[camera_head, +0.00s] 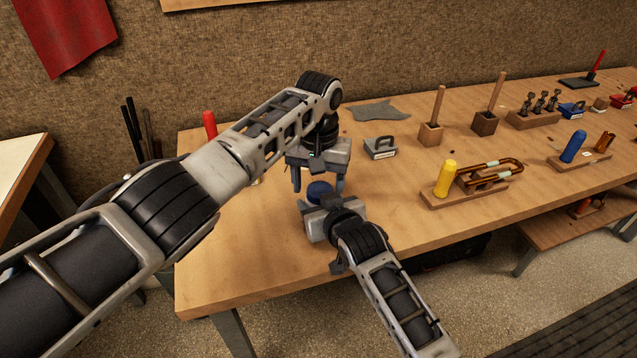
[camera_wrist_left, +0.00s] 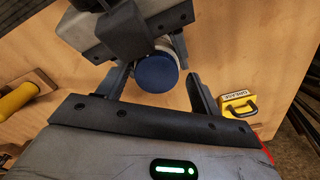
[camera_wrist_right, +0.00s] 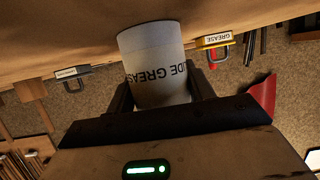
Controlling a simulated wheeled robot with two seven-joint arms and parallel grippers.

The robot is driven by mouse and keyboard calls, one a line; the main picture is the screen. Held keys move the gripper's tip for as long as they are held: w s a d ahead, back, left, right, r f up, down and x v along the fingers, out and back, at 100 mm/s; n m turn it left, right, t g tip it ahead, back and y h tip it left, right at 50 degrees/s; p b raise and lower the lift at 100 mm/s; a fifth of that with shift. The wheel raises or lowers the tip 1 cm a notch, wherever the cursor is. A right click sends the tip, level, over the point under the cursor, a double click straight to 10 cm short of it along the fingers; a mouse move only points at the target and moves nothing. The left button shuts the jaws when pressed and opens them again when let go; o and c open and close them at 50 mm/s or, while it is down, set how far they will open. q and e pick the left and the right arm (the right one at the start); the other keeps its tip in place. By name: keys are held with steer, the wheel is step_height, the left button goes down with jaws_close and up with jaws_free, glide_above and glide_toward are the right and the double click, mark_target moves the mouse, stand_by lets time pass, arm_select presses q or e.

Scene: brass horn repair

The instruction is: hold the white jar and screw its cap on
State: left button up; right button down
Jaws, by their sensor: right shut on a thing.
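The white jar (camera_wrist_right: 152,60) with dark lettering is held between the fingers of my right gripper (camera_wrist_right: 162,92), which also shows in the head view (camera_head: 322,216). The blue cap (camera_head: 320,190) is at the jar's upper end and appears as a round disc in the left wrist view (camera_wrist_left: 156,73). Whether it is seated on the thread cannot be told. My left gripper (camera_head: 318,186) is above it, pointing down. Its fingers stand open on either side of the cap, with gaps visible. The jar is mostly hidden in the head view.
A grey box with a handle (camera_head: 380,148) and a grey cloth (camera_head: 378,110) lie behind on the bench. A yellow handled box (camera_wrist_left: 238,103) is nearby. A yellow-handled tool (camera_head: 446,178) rests on a wooden stand at right. The bench front by my right gripper is clear.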

arm_select(q)
steer(key=shift+s+d, duration=0.1)
steer(key=shift+d, duration=0.05)
arm_select(e)
steer(key=shift+a, duration=0.1)
arm_select(q)
steer(key=shift+r, duration=2.25)
steer(key=o, duration=0.6)
steer(key=shift+c, duration=0.2)
step_height(320, 180, up, 12)
arm_select(e)
steer(key=shift+c, duration=2.4)
jaws_free()
